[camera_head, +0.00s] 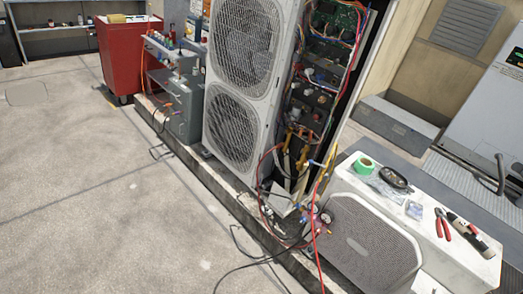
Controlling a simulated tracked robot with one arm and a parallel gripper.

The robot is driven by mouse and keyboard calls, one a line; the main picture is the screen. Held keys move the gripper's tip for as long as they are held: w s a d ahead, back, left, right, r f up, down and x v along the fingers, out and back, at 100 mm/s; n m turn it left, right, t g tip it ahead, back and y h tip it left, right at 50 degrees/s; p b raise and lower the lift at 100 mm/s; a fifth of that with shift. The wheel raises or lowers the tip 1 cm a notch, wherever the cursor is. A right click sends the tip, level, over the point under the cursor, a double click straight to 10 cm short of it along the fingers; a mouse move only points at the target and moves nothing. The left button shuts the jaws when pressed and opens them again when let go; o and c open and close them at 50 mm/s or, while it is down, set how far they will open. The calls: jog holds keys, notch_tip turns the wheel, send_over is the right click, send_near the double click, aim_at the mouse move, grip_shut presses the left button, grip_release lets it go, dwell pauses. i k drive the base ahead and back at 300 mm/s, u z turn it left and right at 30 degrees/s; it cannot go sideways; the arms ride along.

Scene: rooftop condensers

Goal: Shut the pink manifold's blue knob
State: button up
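A small gauge manifold (320,221) with pinkish-red parts hangs at the lower centre, in front of the left end of a low grey-white unit. Red, yellow and dark hoses run from it. A small blue part (298,207) shows at its left side; it may be the blue knob, but it is too small to tell its position. Another blue fitting (314,163) sits higher up, by the yellow and red hoses. My gripper is not in view.
A tall two-fan condenser (239,80) with exposed wiring (325,60) stands behind. The low unit (365,245) bears green tape (364,166) and red pliers (442,224). A red cart (122,55) stands far left. Hoses cross the floor; the concrete (90,190) at left is clear.

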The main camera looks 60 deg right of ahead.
aim_at(303, 220)
jog(key=u, duration=0.4)
jog(key=i, duration=2.1)
jog(key=z, duration=3.2)
jog(key=i, duration=1.05)
